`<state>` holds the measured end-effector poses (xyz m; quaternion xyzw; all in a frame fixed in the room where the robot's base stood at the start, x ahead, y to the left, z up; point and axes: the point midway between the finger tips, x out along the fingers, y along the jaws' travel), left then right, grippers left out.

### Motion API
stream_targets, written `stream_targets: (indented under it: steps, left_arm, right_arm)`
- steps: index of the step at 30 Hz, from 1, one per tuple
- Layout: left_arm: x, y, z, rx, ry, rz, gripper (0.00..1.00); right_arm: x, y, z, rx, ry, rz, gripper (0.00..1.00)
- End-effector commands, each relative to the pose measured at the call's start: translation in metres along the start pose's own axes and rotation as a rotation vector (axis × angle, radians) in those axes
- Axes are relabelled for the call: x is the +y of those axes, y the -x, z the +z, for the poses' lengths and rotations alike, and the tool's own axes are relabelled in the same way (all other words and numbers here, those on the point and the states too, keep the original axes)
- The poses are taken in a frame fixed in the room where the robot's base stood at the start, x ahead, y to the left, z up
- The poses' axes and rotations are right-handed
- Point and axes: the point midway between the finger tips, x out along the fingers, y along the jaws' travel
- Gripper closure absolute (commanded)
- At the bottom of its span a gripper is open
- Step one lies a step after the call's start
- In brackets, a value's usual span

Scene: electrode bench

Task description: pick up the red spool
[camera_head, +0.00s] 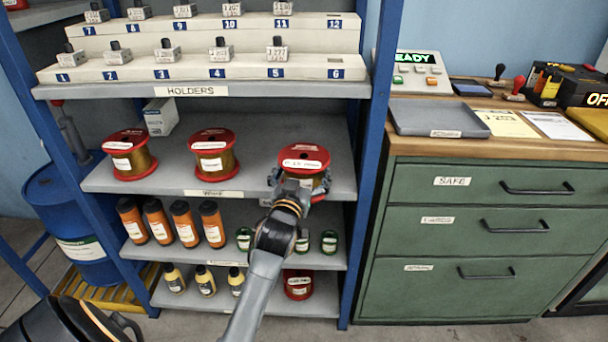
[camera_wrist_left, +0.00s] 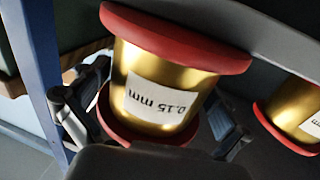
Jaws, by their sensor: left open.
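Three spools with red flanges and gold-coloured winding stand on the middle shelf: a left one (camera_head: 130,155), a middle one (camera_head: 211,155) and a right one (camera_head: 304,158) by the blue post. My left gripper (camera_head: 298,185) is at the front of the right spool, with its fingers open on either side of it. In the left wrist view, which looks upside down, this spool (camera_wrist_left: 165,85) shows a "0.15 mm" label between the fingers of my gripper (camera_wrist_left: 152,122). Whether the fingers touch it I cannot tell. The neighbouring spool (camera_wrist_left: 300,110) shows at the right edge. My right gripper is out of view.
The holder shelf (camera_head: 210,91) lies above the spools. The blue post (camera_head: 367,150) is close on the right. Orange-brown bottles (camera_head: 183,222) and green-lidded jars (camera_head: 329,241) stand on the shelf below. A grey tray (camera_head: 435,118) lies on the green cabinet at right.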

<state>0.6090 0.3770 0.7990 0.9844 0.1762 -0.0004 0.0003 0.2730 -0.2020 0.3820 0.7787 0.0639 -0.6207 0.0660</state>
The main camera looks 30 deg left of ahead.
Motion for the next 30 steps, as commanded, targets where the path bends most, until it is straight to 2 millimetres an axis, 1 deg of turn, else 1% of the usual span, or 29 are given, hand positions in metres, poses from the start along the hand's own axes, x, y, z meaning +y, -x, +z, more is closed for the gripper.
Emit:
stream_targets:
  steps: [1, 3, 9, 11, 12, 14, 15, 17, 18, 20, 21, 27, 30]
  left_arm:
    - [0.0, -0.005, 0.0, 0.001, 0.0, 0.0, 0.0]
    - [0.0, -0.008, 0.0, 0.0, 0.0, 0.0, 0.0]
    - [0.0, -0.008, 0.0, 0.0, 0.0, 0.0, 0.0]
    - [0.0, -0.008, 0.0, 0.0, 0.0, 0.0, 0.1]
    - [0.0, -0.008, 0.0, 0.0, 0.0, 0.0, 0.18]
    - [0.0, -0.008, 0.0, 0.0, 0.0, 0.0, 0.31]
    - [0.0, -0.008, 0.0, 0.0, 0.0, 0.0, 0.39]
    - [0.0, -0.008, 0.0, 0.0, 0.0, 0.0, 0.51]
    - [0.0, -0.008, 0.0, 0.0, 0.0, 0.0, 0.59]
    - [0.0, -0.008, 0.0, 0.0, 0.0, -0.001, 0.7]
    - [0.0, -0.008, -0.015, 0.034, 0.001, 0.001, 0.7]
    - [0.0, -0.008, -0.015, 0.031, 0.001, 0.001, 0.71]
    - [0.0, -0.008, -0.019, 0.03, 0.002, 0.001, 0.71]
  right_arm:
    - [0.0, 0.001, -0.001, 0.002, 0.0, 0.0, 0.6]
    - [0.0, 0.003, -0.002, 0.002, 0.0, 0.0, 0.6]
    - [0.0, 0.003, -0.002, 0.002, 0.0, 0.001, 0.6]
    - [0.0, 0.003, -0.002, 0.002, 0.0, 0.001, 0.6]
    - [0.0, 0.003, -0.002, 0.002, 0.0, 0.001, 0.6]
    - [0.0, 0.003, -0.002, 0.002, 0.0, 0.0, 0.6]
    - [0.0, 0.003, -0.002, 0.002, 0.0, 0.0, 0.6]
    - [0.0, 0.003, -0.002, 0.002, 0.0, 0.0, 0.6]
    - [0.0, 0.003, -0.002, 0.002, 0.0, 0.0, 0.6]
    - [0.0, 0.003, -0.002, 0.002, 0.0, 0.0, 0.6]
    - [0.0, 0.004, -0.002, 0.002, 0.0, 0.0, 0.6]
    - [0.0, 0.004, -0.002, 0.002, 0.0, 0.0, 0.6]
    - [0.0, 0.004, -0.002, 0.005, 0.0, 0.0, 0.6]
